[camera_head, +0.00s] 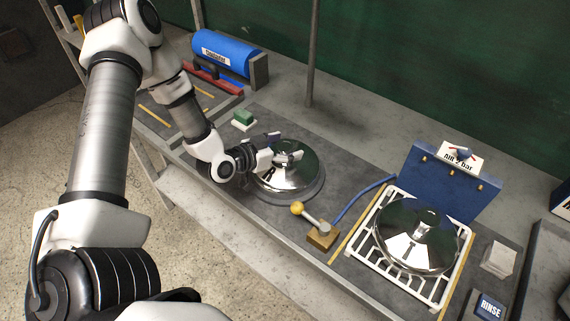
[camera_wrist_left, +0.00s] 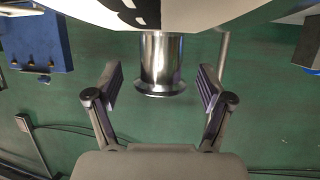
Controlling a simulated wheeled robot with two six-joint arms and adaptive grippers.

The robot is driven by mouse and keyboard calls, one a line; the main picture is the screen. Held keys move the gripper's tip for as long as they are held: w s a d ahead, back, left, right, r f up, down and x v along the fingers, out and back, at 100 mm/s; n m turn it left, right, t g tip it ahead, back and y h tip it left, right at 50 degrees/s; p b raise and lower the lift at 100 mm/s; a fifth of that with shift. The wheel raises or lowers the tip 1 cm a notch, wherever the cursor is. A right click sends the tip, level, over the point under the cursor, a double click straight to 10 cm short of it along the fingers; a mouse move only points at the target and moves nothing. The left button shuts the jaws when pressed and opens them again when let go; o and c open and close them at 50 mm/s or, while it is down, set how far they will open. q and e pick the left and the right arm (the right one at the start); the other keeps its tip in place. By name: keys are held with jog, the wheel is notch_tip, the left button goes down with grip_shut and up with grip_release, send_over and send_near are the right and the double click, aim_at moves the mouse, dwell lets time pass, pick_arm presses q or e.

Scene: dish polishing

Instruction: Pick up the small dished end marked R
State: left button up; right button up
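A shiny domed metal dished end (camera_head: 283,178) sits on a round grey base on the left part of the bench. My left gripper (camera_head: 286,146) is open at the top of it. In the left wrist view, the open fingers (camera_wrist_left: 160,72) stand on either side of a metal neck (camera_wrist_left: 161,55), with a gap on both sides. A second shiny dished end (camera_head: 408,245) with a short neck lies on a white rack (camera_head: 364,249) at the right. My right gripper is not in view.
A wooden block with a yellow-knobbed lever (camera_head: 322,240) stands between the two dished ends. A blue panel (camera_head: 426,180) with a gauge sign rises behind the rack. A blue cylinder (camera_head: 226,52) and a green block (camera_head: 243,117) are at the back left. A thin post (camera_head: 313,60) stands behind.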

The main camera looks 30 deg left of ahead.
pick_arm(q)
grip_shut()
jog(key=shift+w, duration=0.1)
jog(key=shift+r, duration=0.2)
